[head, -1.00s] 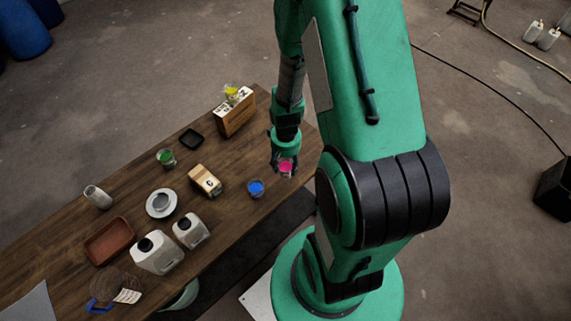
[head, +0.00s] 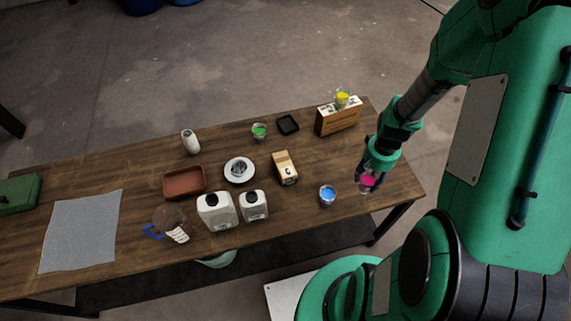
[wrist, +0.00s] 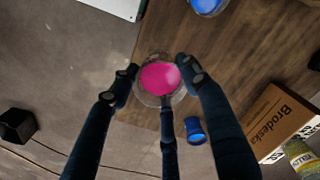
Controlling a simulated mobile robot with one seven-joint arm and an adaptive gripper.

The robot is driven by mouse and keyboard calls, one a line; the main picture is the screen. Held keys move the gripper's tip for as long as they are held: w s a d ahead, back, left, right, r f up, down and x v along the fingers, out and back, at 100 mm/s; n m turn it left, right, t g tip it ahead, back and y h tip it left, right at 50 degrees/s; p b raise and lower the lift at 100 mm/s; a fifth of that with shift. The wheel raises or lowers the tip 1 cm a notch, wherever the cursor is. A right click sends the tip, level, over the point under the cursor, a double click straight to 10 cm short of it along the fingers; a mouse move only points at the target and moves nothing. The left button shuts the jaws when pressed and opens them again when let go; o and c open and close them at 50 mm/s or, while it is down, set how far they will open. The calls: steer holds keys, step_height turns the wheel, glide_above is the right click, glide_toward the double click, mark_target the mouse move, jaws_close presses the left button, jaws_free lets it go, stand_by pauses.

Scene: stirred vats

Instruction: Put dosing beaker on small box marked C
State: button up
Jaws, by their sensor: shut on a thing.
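The dosing beaker, a clear beaker with pink contents (head: 367,180), is between the fingers of my gripper (head: 369,178) near the right end of the table. In the wrist view my gripper (wrist: 160,85) is shut around the pink beaker (wrist: 160,79), which looks upright. I cannot tell whether its base touches the table. A small tan box with a dark mark (head: 285,167) lies to its left on the table, its top clear; the mark is too small to read surely.
A blue beaker (head: 327,195) stands between my gripper and the small box.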

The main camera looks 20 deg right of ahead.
step_height(320, 180, up, 7)
steer(key=w+a+p, duration=0.1)
steer(key=w+a, duration=0.1)
steer(key=a, duration=1)
steer(key=w+a+p, duration=0.1)
steer(key=w+a, duration=0.1)
steer(key=a, duration=1)
steer(key=shift+w+d+f, duration=0.1)
steer(key=shift+f, duration=1.3)
steer(key=shift+d+f, duration=0.1)
steer(key=shift+f, duration=1.25)
steer(key=shift+w, duration=0.1)
steer(key=b, duration=0.2)
glide_above(284, 164)
steer(key=shift+f, duration=0.75)
steer(key=shift+f, duration=0.1)
steer(key=shift+f, duration=1.7)
